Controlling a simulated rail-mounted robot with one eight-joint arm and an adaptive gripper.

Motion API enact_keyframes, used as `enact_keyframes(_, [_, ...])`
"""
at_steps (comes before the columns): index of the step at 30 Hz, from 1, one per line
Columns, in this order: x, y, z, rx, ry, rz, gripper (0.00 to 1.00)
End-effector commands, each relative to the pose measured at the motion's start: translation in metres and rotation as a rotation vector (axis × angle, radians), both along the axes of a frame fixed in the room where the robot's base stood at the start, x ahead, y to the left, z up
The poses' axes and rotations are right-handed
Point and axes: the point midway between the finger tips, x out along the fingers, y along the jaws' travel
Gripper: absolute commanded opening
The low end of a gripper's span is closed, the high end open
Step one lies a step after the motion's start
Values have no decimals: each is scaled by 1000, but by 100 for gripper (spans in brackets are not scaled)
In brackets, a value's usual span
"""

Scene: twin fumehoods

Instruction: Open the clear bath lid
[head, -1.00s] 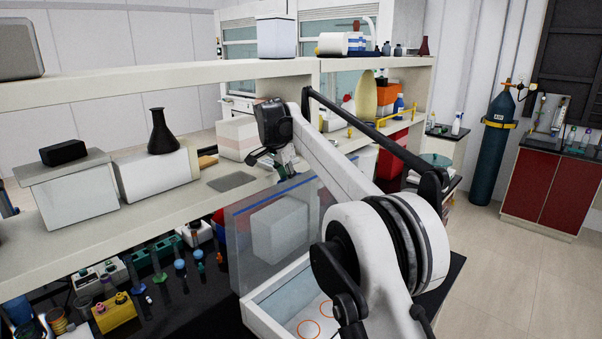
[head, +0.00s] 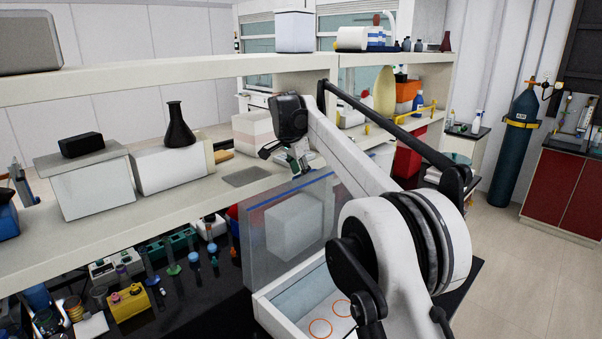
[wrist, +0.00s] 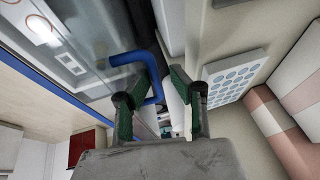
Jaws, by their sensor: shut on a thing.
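The clear bath lid (head: 256,245) stands nearly upright along the left side of the open white bath (head: 268,314), with a blue strip along its top edge. The clear panel also fills the upper left of the wrist view (wrist: 95,25). My gripper (head: 300,165) is at the lid's top edge in the head view, where its fingertips are small. In the wrist view my gripper (wrist: 163,88) is shut on the lid's blue handle (wrist: 150,66); the handle bends around the left finger. Orange rings show on the bath floor.
A long shelf (head: 150,205) runs behind the lid and carries white boxes and a dark flask (head: 176,125). Several small bottles and a yellow block (head: 129,302) stand on the black bench at the left.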

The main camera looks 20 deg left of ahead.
Motion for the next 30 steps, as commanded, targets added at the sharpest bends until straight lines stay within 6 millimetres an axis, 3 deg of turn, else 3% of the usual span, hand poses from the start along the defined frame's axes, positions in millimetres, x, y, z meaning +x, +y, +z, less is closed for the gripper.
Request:
enact_keyframes(6, [-21, 0, 45, 1, -6, 5, 16])
enact_keyframes(15, [-41, -3, 91, 1, -10, 4, 16])
enact_keyframes(21, [-45, -4, 102, 2, -12, 4, 16])
enact_keyframes(30, [-46, -4, 103, 1, -13, 4, 16])
